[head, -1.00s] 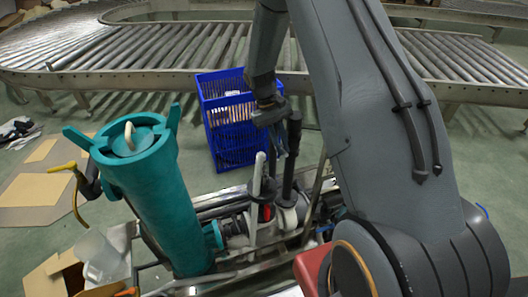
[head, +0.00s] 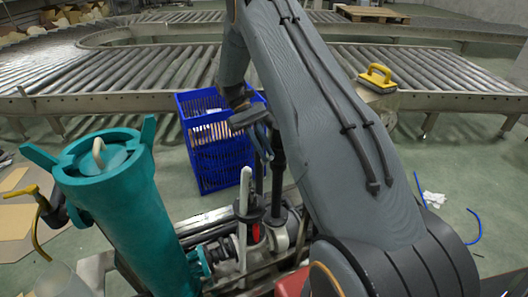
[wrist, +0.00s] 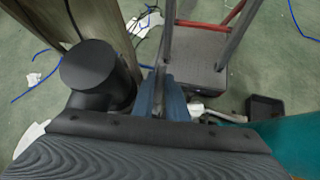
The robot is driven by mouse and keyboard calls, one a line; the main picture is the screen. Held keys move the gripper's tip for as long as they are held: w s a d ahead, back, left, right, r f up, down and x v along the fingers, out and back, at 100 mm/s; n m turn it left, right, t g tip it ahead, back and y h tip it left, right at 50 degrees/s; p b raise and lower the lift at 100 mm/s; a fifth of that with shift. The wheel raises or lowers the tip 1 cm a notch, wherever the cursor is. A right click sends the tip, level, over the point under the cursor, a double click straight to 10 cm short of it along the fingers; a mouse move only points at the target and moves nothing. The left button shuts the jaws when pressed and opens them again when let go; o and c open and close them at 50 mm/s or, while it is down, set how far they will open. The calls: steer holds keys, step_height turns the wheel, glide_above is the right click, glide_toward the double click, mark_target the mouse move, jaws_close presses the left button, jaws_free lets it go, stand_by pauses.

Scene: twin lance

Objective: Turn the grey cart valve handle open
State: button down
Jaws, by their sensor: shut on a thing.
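My gripper (head: 264,145) is shut above the cart's valves in the head view. Its blue-grey fingers are close together on the upper end of the thin, dark grey valve handle (head: 259,178), which stands nearly upright below them. In the wrist view the fingers (wrist: 163,100) point away from the camera, and they hide most of what is between them. A pale upright lever (head: 244,195) stands just left of the handle, apart from the fingers. A red part (head: 256,233) shows at the valve's foot.
A large teal canister (head: 120,205) stands left on the cart. A thick black post (head: 278,165) rises close right of my fingers. A blue crate (head: 215,155) stands behind on the floor.

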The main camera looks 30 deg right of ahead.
steer(key=shift+w+r, duration=0.1)
steer(key=shift+w, duration=0.1)
steer(key=c, duration=1.8)
jaws_free()
steer(key=shift+c, duration=0.2)
steer(key=shift+o, duration=0.5)
steer(key=shift+s, duration=0.1)
steer(key=b+v, duration=0.2)
steer(key=v, duration=0.6)
